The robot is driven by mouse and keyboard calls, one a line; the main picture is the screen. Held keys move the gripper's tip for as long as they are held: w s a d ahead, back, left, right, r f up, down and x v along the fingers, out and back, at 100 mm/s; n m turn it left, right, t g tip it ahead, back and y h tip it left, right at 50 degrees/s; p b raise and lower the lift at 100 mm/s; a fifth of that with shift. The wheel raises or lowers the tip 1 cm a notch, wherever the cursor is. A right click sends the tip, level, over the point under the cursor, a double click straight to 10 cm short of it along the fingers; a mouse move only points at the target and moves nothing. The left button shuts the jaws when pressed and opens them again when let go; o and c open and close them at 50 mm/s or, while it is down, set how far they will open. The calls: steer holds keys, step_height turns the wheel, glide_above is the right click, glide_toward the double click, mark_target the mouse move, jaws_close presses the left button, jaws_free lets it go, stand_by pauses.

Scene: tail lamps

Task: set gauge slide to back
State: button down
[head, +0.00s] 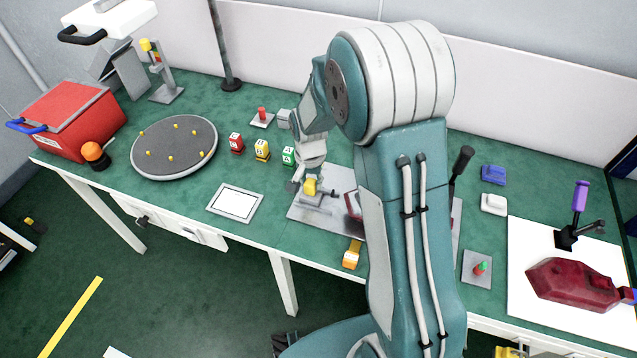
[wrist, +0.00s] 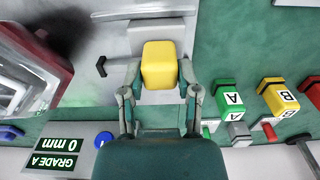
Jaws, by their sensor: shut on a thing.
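The gauge slide shows as a yellow block (head: 310,187) on a grey metal plate (head: 330,222) near the middle of the bench. In the wrist view the yellow block (wrist: 160,62) sits on a light grey rail (wrist: 158,29). My gripper (wrist: 160,82) has one finger on each side of the block and is shut on it. In the head view my gripper (head: 309,178) is at the block from above. An upside-down sign (wrist: 56,144) reads "0 mm", and another below it (wrist: 53,161) reads "GRADE A".
Green A (head: 288,156), yellow B (head: 262,149) and red (head: 236,142) blocks stand left of the plate. A dark red lamp (wrist: 35,65) lies beside the rail. A round grey turntable (head: 175,147) is further left. My arm hides part of the plate.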

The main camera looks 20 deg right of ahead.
mark_target(303, 190)
steer(key=shift+w+a+f, duration=0.2)
steer(key=shift+a+f, duration=0.05)
steer(key=shift+a, duration=0.3)
steer(key=shift+c, duration=1.8)
jaws_free()
steer(key=shift+o, duration=0.2)
steer(key=shift+w+a, duration=0.1)
steer(key=shift+a, duration=0.2)
steer(key=shift+r, duration=0.1)
steer(key=shift+d+r, duration=0.1)
steer(key=shift+r, duration=0.1)
step_height(303, 190, up, 11)
steer(key=shift+a+r, duration=0.15)
steer(key=shift+a, duration=0.05)
